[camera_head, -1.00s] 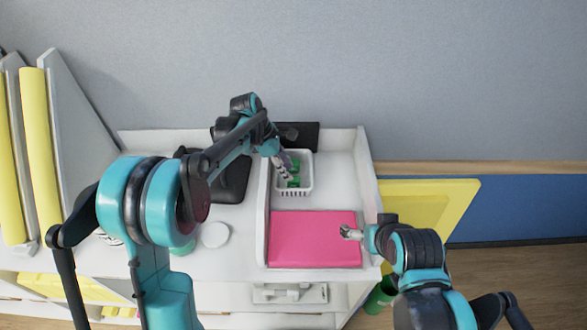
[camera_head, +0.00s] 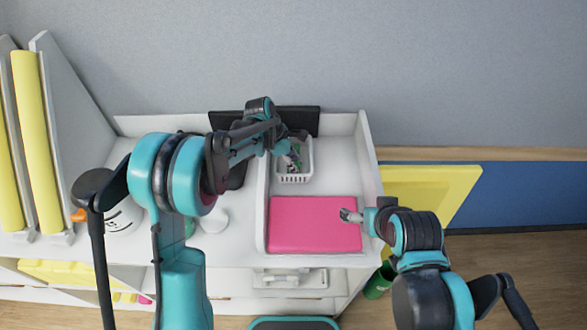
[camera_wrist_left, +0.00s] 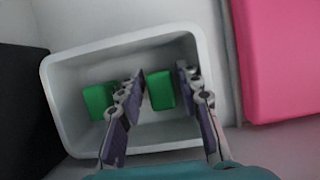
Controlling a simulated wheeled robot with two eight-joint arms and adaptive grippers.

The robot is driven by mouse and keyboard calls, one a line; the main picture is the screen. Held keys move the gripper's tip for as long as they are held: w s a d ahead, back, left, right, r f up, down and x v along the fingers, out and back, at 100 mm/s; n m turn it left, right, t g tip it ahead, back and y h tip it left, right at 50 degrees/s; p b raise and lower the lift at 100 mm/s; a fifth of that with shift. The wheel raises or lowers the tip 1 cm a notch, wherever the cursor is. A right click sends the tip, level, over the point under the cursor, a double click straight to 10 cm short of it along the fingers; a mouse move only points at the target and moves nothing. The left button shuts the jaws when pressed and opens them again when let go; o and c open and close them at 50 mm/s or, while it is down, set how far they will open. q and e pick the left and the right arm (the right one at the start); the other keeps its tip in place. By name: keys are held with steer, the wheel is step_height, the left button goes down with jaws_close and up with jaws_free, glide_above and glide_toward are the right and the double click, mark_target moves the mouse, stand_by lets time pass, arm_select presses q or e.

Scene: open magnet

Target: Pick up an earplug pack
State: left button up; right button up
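Two green earplug packs lie in a small white basket (camera_head: 294,179). In the left wrist view one pack (camera_wrist_left: 98,100) is at the left of the basket (camera_wrist_left: 62,118), and the other pack (camera_wrist_left: 160,90) is near its middle. My left gripper (camera_head: 293,160) is at the basket. In the left wrist view my left gripper (camera_wrist_left: 160,85) is open, with the middle pack showing between its fingers. I cannot tell whether the fingers touch it. My right gripper (camera_head: 347,215) is over the pink pad's right side; its fingers are too small to read.
The pink pad (camera_head: 305,228) lies in front of the basket, in the same white walled section. A black object (camera_head: 225,118) stands behind my left arm. A round white item (camera_head: 214,220) is on the white desk to the left. Yellow-edged panels (camera_head: 38,140) stand at far left.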

arm_select(q)
steer(key=c, duration=0.6)
steer(key=shift+r, duration=0.1)
